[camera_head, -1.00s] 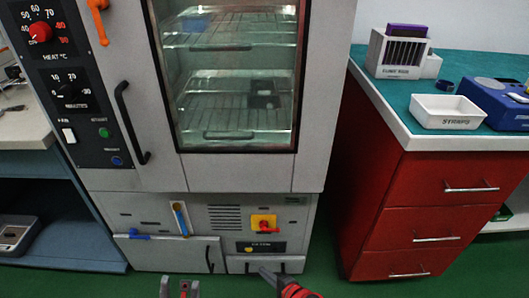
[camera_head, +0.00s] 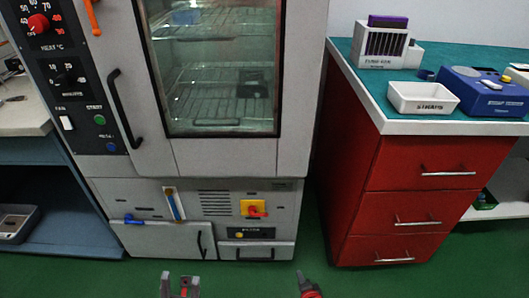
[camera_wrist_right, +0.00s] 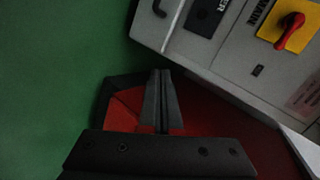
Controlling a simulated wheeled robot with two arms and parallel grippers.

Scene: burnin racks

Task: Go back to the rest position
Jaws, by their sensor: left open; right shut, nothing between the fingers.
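My left gripper (camera_head: 180,286) shows at the bottom edge of the head view, its two fingers apart and empty. My right gripper (camera_head: 302,278) is to its right at the bottom edge, low over the green floor. In the right wrist view its fingers (camera_wrist_right: 161,100) lie together with nothing between them. Both grippers are in front of the oven (camera_head: 215,160) and touch nothing that I can see. The oven's glass door is closed, with wire racks behind the glass.
A red drawer cabinet (camera_head: 400,190) stands at the right, with a white tray (camera_head: 424,98), a blue device (camera_head: 482,97) and a slotted rack (camera_head: 382,46) on top. A yellow panel with a red switch (camera_head: 254,208) is on the oven's base. Green floor (camera_head: 235,278) lies clear in front.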

